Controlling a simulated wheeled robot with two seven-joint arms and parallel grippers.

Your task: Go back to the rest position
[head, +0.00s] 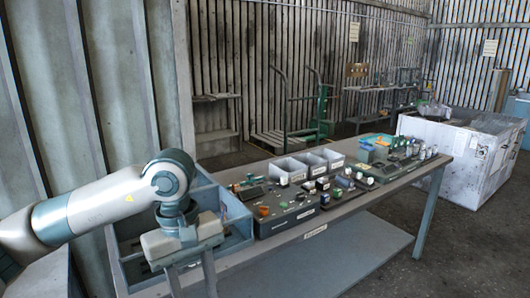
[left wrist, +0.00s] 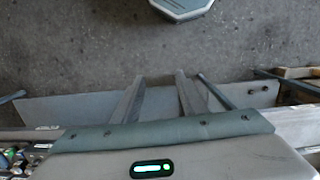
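My left gripper (head: 192,284) is at the lower left of the head view, in front of the workbench's near left end. It points down, and its fingers run out of the bottom of the picture. In the left wrist view the two fingers of the left gripper (left wrist: 160,88) stand apart, with only floor and a grey board behind the gap. It is open and holds nothing. My right gripper shows in neither view.
A large white crate (head: 455,155) stands at the far right. The floor (head: 430,250) at the right is clear.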

